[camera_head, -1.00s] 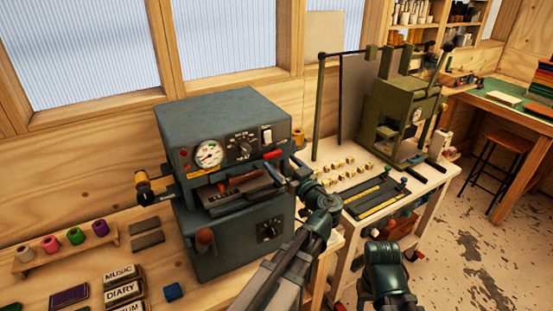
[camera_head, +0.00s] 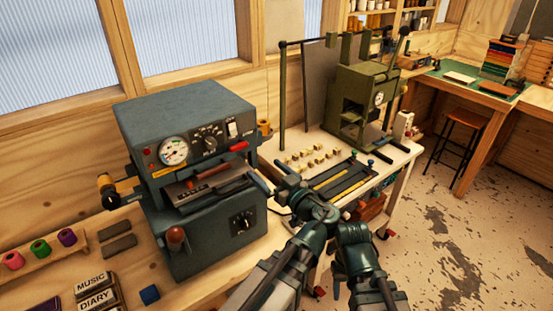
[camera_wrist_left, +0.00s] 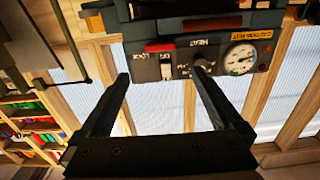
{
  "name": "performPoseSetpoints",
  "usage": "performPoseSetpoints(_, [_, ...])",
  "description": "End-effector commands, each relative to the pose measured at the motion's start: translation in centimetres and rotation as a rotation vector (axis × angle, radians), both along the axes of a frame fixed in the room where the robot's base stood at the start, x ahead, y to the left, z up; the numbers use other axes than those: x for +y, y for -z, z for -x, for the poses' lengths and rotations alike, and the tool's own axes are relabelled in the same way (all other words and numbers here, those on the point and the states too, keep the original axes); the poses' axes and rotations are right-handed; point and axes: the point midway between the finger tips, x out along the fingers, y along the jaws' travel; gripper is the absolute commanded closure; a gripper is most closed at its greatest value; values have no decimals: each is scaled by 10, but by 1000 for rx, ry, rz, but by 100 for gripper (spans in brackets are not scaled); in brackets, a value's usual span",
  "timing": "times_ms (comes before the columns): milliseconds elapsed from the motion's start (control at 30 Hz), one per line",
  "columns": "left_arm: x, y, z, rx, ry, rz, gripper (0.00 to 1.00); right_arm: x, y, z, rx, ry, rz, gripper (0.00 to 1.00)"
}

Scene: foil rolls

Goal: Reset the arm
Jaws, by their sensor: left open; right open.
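My left gripper (camera_head: 264,186) points left, in front of the grey hot press (camera_head: 205,225), with its tips near the press's right side. In the left wrist view its two dark fingers (camera_wrist_left: 162,80) are spread apart with nothing between them. The press's dial and switches show beyond them there. I cannot tell whether the tips touch the press. My right arm (camera_head: 358,245) is folded low, just right of the left arm. Its gripper (camera_head: 341,272) is mostly hidden behind it and shows little detail; no held object shows.
A white table (camera_head: 275,165) behind my arms carries small brass pieces (camera_head: 308,156), a black tray (camera_head: 345,178) and a green lever press (camera_head: 362,100). Coloured foil rolls (camera_head: 40,248), label blocks (camera_head: 92,283) and a blue block (camera_head: 149,294) lie left.

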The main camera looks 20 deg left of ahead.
Motion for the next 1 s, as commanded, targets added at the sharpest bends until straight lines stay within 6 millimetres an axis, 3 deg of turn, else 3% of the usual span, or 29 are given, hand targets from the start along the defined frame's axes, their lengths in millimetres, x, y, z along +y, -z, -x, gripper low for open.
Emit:
performPoseSetpoints(133, [4,5,1,28,-10,10,0,0,0,0,0,0,0,50])
performPoseSetpoints(233, [19,27,7,143,-45,49,0,0,0,0,0,0,0,50])
performPoseSetpoints(400, [45,100,32,539,-73,202,0,0,0,0,0,0,0,50])
performPoseSetpoints(467, [47,126,44,690,-44,271,0,0,0,0,0,0,0,50])
performPoseSetpoints(600, [37,173,69,988,92,421,0,0,0,0,0,0,0,50])
performPoseSetpoints(700, [24,193,81,1123,206,498,0,0,0,0,0,0,0,50])
performPoseSetpoints(1000, [-11,216,102,1326,528,641,0,0,0,0,0,0,0,50])
